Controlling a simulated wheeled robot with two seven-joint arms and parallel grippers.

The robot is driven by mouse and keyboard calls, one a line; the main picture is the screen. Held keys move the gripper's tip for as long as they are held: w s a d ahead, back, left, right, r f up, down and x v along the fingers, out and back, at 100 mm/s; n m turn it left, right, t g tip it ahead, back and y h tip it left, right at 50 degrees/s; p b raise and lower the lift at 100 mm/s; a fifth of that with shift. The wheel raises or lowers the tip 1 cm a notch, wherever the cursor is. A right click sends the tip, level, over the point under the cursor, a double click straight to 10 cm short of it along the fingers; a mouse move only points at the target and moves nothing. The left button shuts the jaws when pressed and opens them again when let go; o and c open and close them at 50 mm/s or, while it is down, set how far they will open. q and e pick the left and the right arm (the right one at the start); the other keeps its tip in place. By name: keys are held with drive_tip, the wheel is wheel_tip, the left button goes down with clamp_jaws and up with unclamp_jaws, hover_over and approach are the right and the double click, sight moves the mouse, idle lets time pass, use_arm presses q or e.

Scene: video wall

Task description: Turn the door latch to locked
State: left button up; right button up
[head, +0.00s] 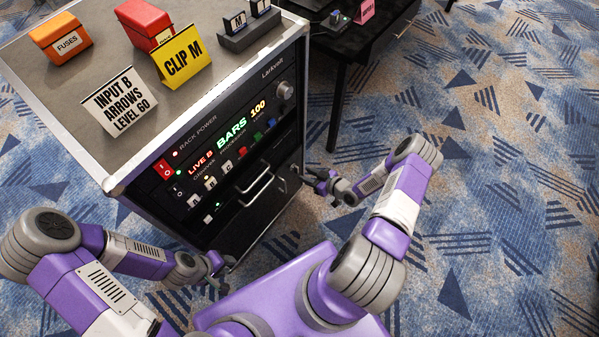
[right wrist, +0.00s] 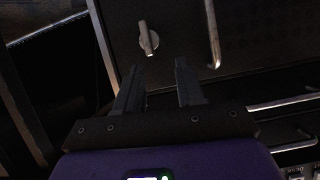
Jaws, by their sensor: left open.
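The door latch (right wrist: 148,38) is a small silver turn-piece on a dark door in the right wrist view. Its long side runs nearly up and down in that picture, slightly tilted, and roughly along the door's bar handle (right wrist: 213,35). My right gripper (right wrist: 159,66) has its two fingers apart, with the latch just beyond the fingertips and nothing between them. In the head view my right gripper (head: 314,180) is beside the front of the rack cabinet (head: 240,235). My left gripper (head: 222,264) is open, low near the cabinet's left front, and looks empty.
Silver drawer handles (right wrist: 290,103) stick out near the right gripper. The cabinet front has a lit control panel (head: 230,130). Signs, including a yellow card (head: 183,55), and an orange box (head: 60,38) stand on top. A black table (head: 375,40) is behind; carpet is clear at right.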

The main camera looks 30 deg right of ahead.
sight(298, 169)
drive_tip(key=shift+n+t, duration=0.3)
drive_tip(key=shift+n, duration=0.1)
drive_tip(key=w+f+b, duration=0.1)
drive_tip(key=w, duration=0.1)
drive_tip(key=w+f, duration=0.1)
drive_tip(key=w, duration=0.1)
drive_tip(key=w+f+b, duration=0.1)
drive_tip(key=w, duration=0.1)
drive_tip(key=shift+a+f+b, duration=0.3)
drive_tip(key=shift+a, duration=0.1)
clamp_jaws()
